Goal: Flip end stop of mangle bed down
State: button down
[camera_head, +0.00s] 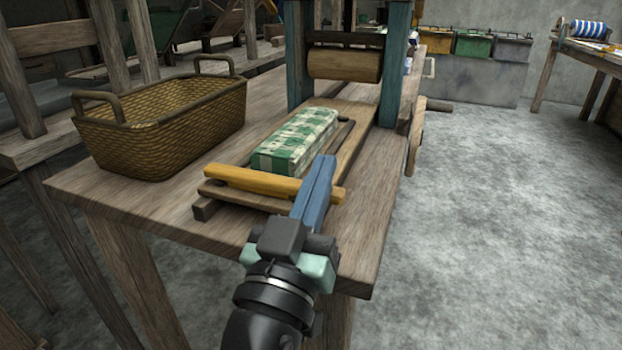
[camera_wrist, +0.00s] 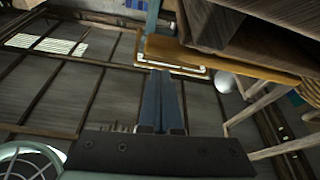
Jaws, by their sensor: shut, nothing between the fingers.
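The end stop (camera_head: 250,181) is a yellow-orange wooden bar across the near end of the mangle bed (camera_head: 352,150). It stands above the bed's frame, its right part crossed by my fingers. A folded green-and-white checked cloth (camera_head: 296,140) lies on the bed just behind it. My gripper (camera_head: 325,160) has its blue fingers together and empty, reaching up past the bar's right part. In the head view I cannot tell whether they touch it. In the wrist view the shut fingertips (camera_wrist: 160,76) are beside an orange-brown wooden piece (camera_wrist: 225,56), perhaps the end stop.
The wooden roller (camera_head: 344,65) hangs between blue posts (camera_head: 396,65) behind the cloth. A wicker basket (camera_head: 165,125) stands on the table (camera_head: 150,205) at left. The table's right edge is close to my gripper; the floor (camera_head: 500,210) beyond is clear.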

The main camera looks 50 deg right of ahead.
jog(key=shift+s+f+m+g+b, duration=0.15)
jog(key=shift+f+m+g+b, duration=0.45)
jog(key=shift+f+m+b, duration=1.3)
jog(key=shift+r+n+b, duration=0.35)
jog(key=shift+n+b, duration=0.15)
jog(key=shift+b, duration=0.05)
jog(key=shift+f, duration=0.15)
jog(key=shift+d, duration=0.1)
